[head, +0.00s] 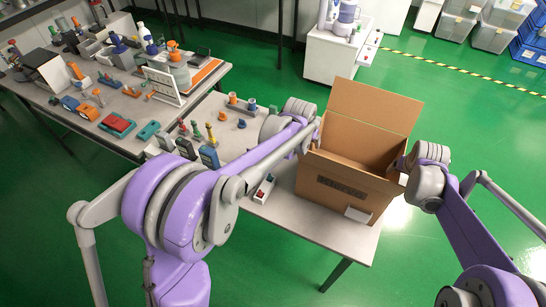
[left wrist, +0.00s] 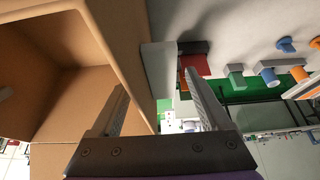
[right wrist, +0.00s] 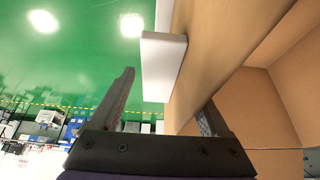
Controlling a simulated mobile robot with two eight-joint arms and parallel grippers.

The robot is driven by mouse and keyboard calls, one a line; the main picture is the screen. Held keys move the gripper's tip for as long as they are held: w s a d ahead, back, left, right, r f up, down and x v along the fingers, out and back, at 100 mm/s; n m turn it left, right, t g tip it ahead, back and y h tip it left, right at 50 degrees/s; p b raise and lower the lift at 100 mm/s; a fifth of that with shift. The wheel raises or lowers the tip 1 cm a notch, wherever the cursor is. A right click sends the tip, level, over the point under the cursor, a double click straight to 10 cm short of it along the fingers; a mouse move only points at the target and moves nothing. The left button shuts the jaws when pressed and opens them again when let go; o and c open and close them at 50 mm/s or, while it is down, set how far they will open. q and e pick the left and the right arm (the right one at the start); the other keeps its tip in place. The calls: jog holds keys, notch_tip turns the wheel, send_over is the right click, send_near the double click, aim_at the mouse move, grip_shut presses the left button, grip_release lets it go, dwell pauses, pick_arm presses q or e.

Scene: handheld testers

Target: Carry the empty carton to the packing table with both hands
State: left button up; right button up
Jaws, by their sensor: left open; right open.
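The carton (head: 338,188) is brown, open-topped and empty where I can see inside, with one flap raised at its far side. It stands upright on the right end of a light grey table (head: 290,222). My left gripper (left wrist: 157,82) is open and straddles the carton's left wall (left wrist: 118,50), one finger inside and one outside, beside a white block on the wall. My right gripper (right wrist: 171,88) is open and straddles the right wall (right wrist: 225,60) in the same way, near another white block (right wrist: 164,67). Neither grips the wall. In the head view my arms partly hide both grippers.
Several handheld testers (head: 209,157) and coloured parts stand on the table left of the carton. A second table (head: 60,125) at the left is crowded with tools and bins. A white cabinet (head: 335,58) stands behind. Green floor is clear on the right.

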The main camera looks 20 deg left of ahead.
jog(key=shift+s+r, duration=0.1)
jog(key=shift+r, duration=0.05)
pick_arm(q)
jog(key=v, duration=1)
jog(key=shift+s+r, duration=0.2)
jog(key=shift+r, duration=0.15)
pick_arm(e)
jog(key=v, duration=1.1)
jog(key=shift+s+r, duration=0.25)
jog(key=shift+r, duration=0.1)
